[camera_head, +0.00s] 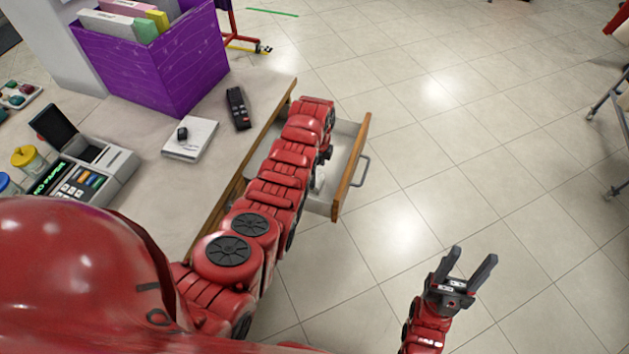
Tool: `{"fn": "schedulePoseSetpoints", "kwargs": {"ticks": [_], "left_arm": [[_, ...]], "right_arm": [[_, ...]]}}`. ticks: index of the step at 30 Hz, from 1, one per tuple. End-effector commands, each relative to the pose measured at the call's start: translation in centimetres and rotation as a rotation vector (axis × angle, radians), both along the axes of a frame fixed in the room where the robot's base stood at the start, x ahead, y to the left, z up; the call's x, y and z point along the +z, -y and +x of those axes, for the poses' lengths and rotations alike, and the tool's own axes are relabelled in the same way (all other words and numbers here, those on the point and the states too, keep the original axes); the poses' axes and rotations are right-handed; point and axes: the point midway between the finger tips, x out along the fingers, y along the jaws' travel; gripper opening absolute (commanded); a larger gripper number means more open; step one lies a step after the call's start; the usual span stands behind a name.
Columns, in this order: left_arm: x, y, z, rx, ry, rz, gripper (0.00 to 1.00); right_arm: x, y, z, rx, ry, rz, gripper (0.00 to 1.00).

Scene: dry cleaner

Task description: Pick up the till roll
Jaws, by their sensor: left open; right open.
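An open drawer (353,160) with a grey metal handle sticks out from the desk. A small whitish thing (318,182) shows inside it, partly hidden by my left arm; I cannot tell whether it is the till roll. My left arm reaches along the desk edge and over the drawer. My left gripper (325,154) is mostly hidden by the arm, with only a dark part showing over the drawer; nothing is seen held in it. My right gripper (473,257) is open and empty, over the floor at the lower right, apart from the drawer.
On the desk (222,165) are a card terminal or till (85,170), a white box (190,140) with a small black item, a black remote-like handset (238,108) and a purple file box (160,70). Tiled floor (480,150) right of the drawer is clear.

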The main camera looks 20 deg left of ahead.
Motion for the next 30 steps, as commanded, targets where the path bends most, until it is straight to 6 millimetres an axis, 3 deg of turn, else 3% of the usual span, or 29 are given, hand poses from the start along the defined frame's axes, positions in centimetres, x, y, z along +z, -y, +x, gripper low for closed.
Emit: {"fn": "schedulePoseSetpoints", "kwargs": {"ticks": [12,15,27,30], "left_arm": [[-2.9,-0.4,-0.4,0.0,0.001,0.0,1.0],[-4.7,-0.4,-0.4,0.001,-0.001,-0.001,1.0],[-5.2,-0.4,-0.3,0.0,0.005,0.0,1.0],[-5.2,-0.4,-0.3,0.0,0.005,0.0,0.84]], "right_arm": [[0.4,0.0,0.0,0.0,0.0,0.0,0.54],[-1.0,0.0,0.0,0.0,0.0,0.0,0.54],[-1.3,0.0,0.0,0.0,0.0,0.0,0.54],[-1.3,0.0,0.0,0.0,0.0,0.0,0.54]]}}
